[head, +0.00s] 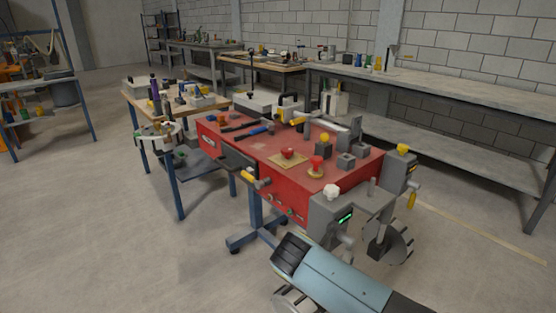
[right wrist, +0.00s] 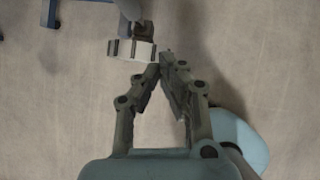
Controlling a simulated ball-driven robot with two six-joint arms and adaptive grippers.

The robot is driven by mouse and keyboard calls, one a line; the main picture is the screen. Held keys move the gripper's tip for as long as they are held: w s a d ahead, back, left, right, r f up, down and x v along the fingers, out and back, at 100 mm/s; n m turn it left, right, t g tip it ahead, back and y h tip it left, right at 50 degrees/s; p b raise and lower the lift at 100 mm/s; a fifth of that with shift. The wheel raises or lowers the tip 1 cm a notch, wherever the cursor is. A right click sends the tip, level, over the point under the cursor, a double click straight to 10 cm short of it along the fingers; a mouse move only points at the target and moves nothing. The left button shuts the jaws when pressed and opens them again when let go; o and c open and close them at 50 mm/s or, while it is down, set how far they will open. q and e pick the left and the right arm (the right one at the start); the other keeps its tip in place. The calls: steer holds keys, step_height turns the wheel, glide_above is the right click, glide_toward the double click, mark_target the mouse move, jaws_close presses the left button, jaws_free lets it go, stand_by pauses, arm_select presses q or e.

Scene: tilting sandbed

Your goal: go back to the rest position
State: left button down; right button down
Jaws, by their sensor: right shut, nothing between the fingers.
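My right gripper (right wrist: 165,62) shows in the right wrist view with its two fingers closed together at the tips and nothing between them. It is over bare concrete floor. Its fingertips are close beside a grey notched part (right wrist: 131,49) in the picture; I cannot tell whether they touch. In the head view my right arm crosses the bottom right, in front of the red bench (head: 238,149). The right gripper's fingers are not clear there. My left arm and gripper are not in view.
The red bench carries a red knob (head: 288,153), grey blocks and tools. A grey notched wheel (head: 391,243) hangs at its near right corner. A wooden-topped table (head: 208,106) stands behind left. Long workbenches line the wall.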

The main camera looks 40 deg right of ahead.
steer(key=s+a+f+m+y+b, duration=0.2)
steer(key=s+f+m, duration=0.4)
steer(key=s+f, duration=0.5)
steer(key=s+a+f+m+y+b, duration=0.2)
steer(key=s+f+m+b, duration=0.2)
steer(key=s+f+m, duration=0.3)
steer(key=s+a+f+m+g+y+b, duration=0.1)
steer(key=s+a+f+m+b, duration=0.2)
steer(key=s+f+m, duration=0.4)
steer(key=s+f, duration=0.8)
steer(key=s, duration=0.2)
steer(key=shift+s+f+y+b, duration=0.3)
steer(key=shift+s+f+y, duration=0.05)
steer(key=shift+s+y, duration=0.05)
